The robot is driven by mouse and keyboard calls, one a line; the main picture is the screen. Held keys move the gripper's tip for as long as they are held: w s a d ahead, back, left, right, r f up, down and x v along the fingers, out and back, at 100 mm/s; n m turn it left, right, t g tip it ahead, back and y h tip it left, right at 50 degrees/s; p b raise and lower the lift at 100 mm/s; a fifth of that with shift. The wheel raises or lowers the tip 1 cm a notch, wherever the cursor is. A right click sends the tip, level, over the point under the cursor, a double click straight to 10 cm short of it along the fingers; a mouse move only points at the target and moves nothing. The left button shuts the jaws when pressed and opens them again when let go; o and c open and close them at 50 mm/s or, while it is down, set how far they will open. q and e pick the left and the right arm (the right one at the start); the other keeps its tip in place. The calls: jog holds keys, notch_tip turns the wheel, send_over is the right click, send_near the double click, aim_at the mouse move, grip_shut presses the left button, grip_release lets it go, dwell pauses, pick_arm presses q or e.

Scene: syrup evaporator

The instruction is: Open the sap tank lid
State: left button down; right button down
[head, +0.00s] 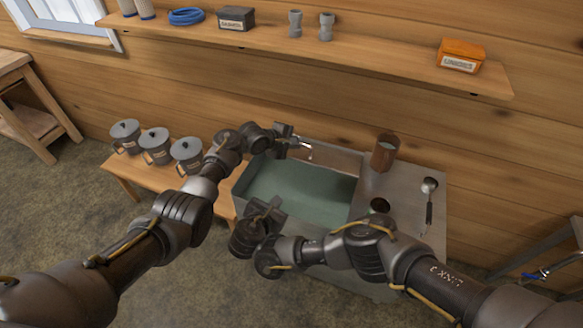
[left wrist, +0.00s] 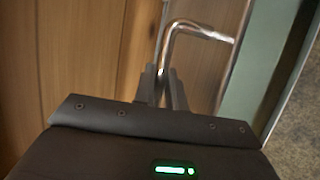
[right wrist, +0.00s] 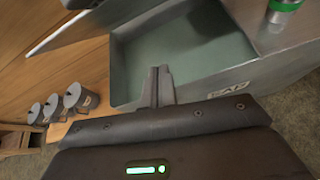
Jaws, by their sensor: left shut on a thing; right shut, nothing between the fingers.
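The sap tank (head: 238,190) is a grey metal box, open on top, with a greenish inside. Its front, with a SAP label, shows in the right wrist view (right wrist: 228,91). The lid (head: 335,157) stands raised at the tank's back edge; it shows as a tilted pale panel in the right wrist view (right wrist: 75,30). My left gripper (head: 297,142) is shut on the lid's bent metal handle (left wrist: 190,27); the fingers close around the rod's near leg. My right gripper (head: 270,206) is shut and empty, above the tank's front left part.
Several lidded grey pots (head: 156,146) stand on a wooden bench (head: 130,181) left of the tank. A brown cup (head: 384,153) and a ladle (head: 429,200) are on the metal top to its right. A wall shelf (head: 330,52) runs above.

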jog(key=shift+w+d+r+n+t, duration=0.1)
jog(key=shift+r+n+t, duration=0.25)
jog(key=shift+r+n, duration=0.35)
jog(key=shift+w+d+r+n+t, duration=0.1)
jog(key=shift+r+n+t, duration=0.3)
jog(key=shift+r, duration=0.6)
jog(key=w+d, duration=0.3)
jog(key=w, duration=0.8)
jog(key=shift+d+f, duration=0.25)
jog(key=shift+w+r, duration=0.1)
